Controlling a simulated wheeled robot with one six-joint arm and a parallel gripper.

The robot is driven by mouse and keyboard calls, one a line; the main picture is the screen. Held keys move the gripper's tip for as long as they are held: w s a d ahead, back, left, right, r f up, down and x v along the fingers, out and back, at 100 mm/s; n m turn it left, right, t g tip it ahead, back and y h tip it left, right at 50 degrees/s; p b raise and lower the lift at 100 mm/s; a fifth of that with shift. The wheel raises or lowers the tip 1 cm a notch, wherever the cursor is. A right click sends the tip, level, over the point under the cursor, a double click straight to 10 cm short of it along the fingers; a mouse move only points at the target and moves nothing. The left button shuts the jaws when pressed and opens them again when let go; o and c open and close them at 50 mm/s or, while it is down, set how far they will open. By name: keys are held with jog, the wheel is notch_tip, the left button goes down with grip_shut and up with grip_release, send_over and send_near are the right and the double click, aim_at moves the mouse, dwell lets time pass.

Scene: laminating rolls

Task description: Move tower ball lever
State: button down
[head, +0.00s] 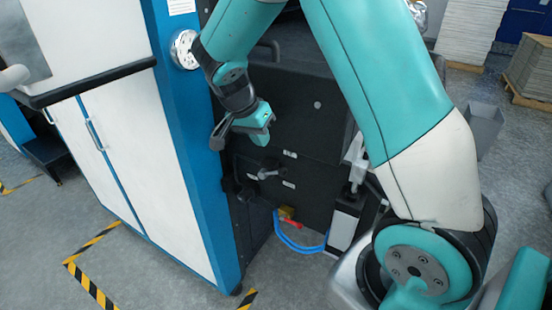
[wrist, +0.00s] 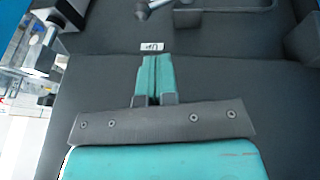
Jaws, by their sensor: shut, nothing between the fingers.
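A grey metal lever (head: 270,172) with a rounded end sits on the dark machine panel between two small white labels. It appears to be the tower ball lever. Part of a metal lever also shows at the top edge of the wrist view (wrist: 146,8), above a white label with upside-down lettering. My gripper (head: 263,137) is in front of the dark panel, above the lever and apart from it. Its teal fingers are closed together in the wrist view (wrist: 152,62), with nothing between them. The full lever is cut off in the wrist view.
A blue column (head: 185,150) and white cabinet (head: 130,160) stand left of the panel. Blue hoses (head: 298,246) and a red handle (head: 291,224) are low beneath it. Yellow-black tape (head: 90,285) marks the floor. A grey bin (head: 484,128) stands at right.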

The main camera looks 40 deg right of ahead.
jog(key=p, duration=0.2)
send_over(273, 173)
jog(key=s, duration=0.1)
notch_tip(273, 173, down, 8)
jog(key=shift+s+r, duration=0.1)
